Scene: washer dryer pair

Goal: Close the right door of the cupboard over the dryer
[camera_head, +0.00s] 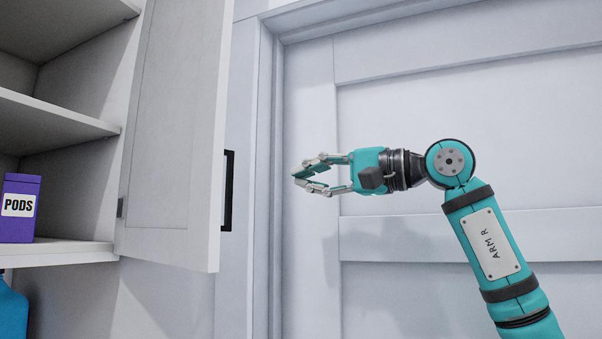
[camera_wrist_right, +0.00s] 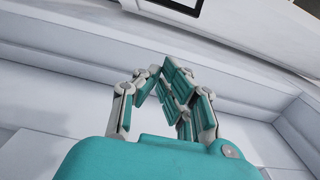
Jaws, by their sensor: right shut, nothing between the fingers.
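The cupboard's right door (camera_head: 176,135) stands open in the head view, swung out from the shelves on the left. Its black handle (camera_head: 228,190) is on the outer face near the free edge. My right gripper (camera_head: 295,178) is shut and empty, to the right of the handle and apart from it, pointing left. In the right wrist view, the shut fingers (camera_wrist_right: 168,75) show, with part of the black handle (camera_wrist_right: 185,5) at the top edge. My left gripper is not in view.
The open cupboard has shelves (camera_head: 55,112) with a purple PODS box (camera_head: 19,208) on the lower one. A blue container (camera_head: 12,308) shows below it. A white panelled door (camera_head: 440,130) is behind my right arm. The space between gripper and handle is clear.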

